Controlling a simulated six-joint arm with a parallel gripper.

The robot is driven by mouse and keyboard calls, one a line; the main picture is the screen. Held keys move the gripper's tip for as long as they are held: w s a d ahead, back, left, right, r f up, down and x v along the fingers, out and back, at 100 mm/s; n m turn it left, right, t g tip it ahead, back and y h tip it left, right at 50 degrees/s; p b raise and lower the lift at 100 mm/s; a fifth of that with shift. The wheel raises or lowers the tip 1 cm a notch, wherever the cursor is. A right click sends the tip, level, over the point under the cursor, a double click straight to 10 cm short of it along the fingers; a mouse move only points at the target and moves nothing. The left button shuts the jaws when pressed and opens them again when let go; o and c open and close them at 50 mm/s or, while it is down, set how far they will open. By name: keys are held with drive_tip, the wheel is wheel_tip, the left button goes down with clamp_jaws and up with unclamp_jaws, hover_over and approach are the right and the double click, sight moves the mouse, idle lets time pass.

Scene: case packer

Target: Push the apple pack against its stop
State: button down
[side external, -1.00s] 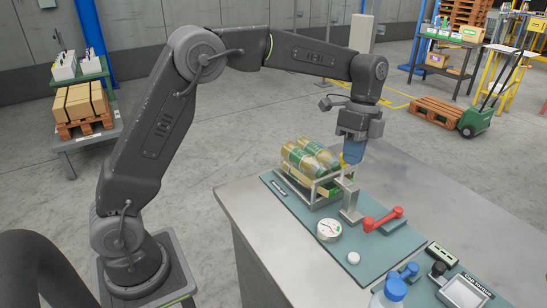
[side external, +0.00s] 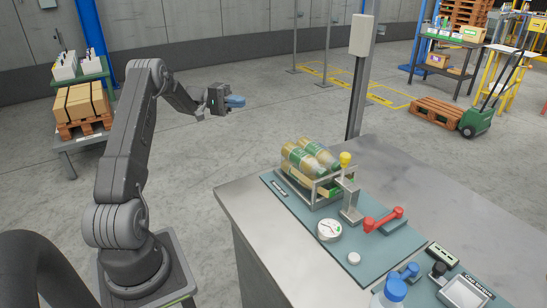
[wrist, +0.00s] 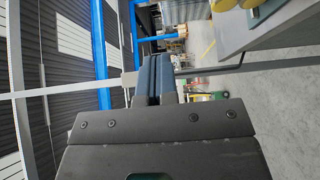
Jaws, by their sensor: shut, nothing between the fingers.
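The apple pack (side external: 305,160), bottles with green labels and golden contents in a low carton, sits in a metal frame (side external: 318,200) on the teal mat of the bench. Which part of the frame is its stop, and whether the pack touches it, I cannot tell. My gripper (side external: 237,101) is in the air left of and above the bench, well apart from the pack, with its blue fingers pointing right. In the wrist view its blue fingers (wrist: 155,75) lie together with nothing between them.
A round gauge (side external: 330,229), a red-handled clamp (side external: 383,220) and a white button (side external: 354,259) are on the mat. A blue-capped bottle (side external: 396,288) stands at the front. The bench's right rear is bare.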

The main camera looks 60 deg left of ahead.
wheel_tip(320, 180, down, 16)
approach(281, 161)
drive_tip(key=w+d, duration=0.1)
drive_tip(key=w, duration=0.1)
drive_tip(key=w+d, duration=0.2)
drive_tip(key=w, duration=0.1)
drive_tip(key=shift+w+d, duration=0.15)
drive_tip(key=shift+w, duration=0.15)
drive_tip(key=shift+s+d, duration=0.1)
drive_tip(key=shift+d, duration=0.45)
drive_tip(key=shift+s+d, duration=0.15)
drive_tip(key=shift+d, duration=0.95)
